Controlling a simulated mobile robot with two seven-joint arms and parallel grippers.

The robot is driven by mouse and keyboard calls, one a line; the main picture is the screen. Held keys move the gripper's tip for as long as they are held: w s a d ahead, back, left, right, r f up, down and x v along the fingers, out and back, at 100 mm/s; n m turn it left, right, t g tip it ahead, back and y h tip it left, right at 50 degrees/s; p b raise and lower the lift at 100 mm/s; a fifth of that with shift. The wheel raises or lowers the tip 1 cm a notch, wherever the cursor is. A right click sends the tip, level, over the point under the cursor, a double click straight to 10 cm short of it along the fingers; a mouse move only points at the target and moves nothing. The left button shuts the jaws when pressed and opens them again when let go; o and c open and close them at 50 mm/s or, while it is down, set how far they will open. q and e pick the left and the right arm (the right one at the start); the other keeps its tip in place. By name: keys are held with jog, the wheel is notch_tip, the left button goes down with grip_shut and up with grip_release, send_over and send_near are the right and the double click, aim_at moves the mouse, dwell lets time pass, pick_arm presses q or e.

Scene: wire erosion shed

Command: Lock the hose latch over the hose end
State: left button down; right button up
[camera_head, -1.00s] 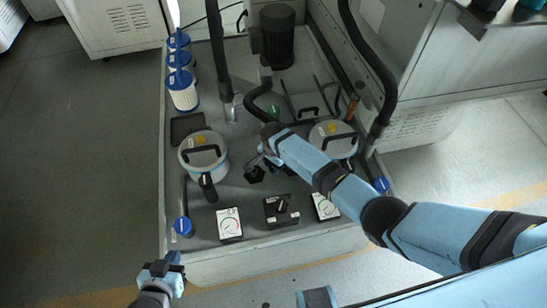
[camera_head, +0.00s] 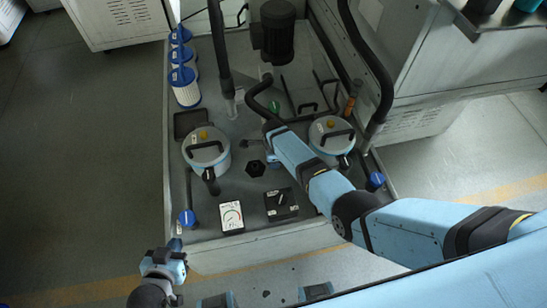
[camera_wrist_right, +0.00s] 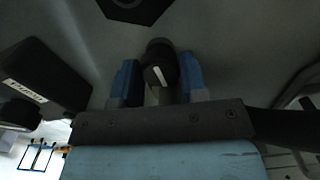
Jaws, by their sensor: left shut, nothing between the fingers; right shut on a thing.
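In the head view my right arm reaches over the machine deck, and its wrist hides most of my right gripper. A black curved hose (camera_head: 252,98) runs to that wrist; its end and the latch cannot be made out. A dark hexagonal fitting (camera_head: 256,168) sits just nearer than the wrist and shows at the top of the right wrist view (camera_wrist_right: 137,6). There, my right gripper (camera_wrist_right: 159,76) has blue fingers shut on a dark round-topped piece (camera_wrist_right: 160,60) with a white stripe. Whether it is the latch or hose end, I cannot tell. My left gripper (camera_head: 174,243) is shut, empty, off the front left edge.
A black switch box (camera_head: 281,213) and a white gauge (camera_head: 231,216) stand at the front edge. Blue-topped filters (camera_head: 186,95) line the left. Thick upright hoses (camera_head: 219,50) (camera_head: 372,55) rise nearby.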

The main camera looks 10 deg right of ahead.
jog(key=shift+d+m, duration=0.1)
jog(key=shift+m, duration=0.2)
jog(key=o, duration=0.7)
jog(key=shift+c, duration=0.2)
jog(key=shift+r, duration=0.15)
notch_tip(320, 180, up, 9)
jog(key=p, duration=0.9)
jog(key=shift+r+p, duration=0.45)
jog(key=shift+r, duration=1.8)
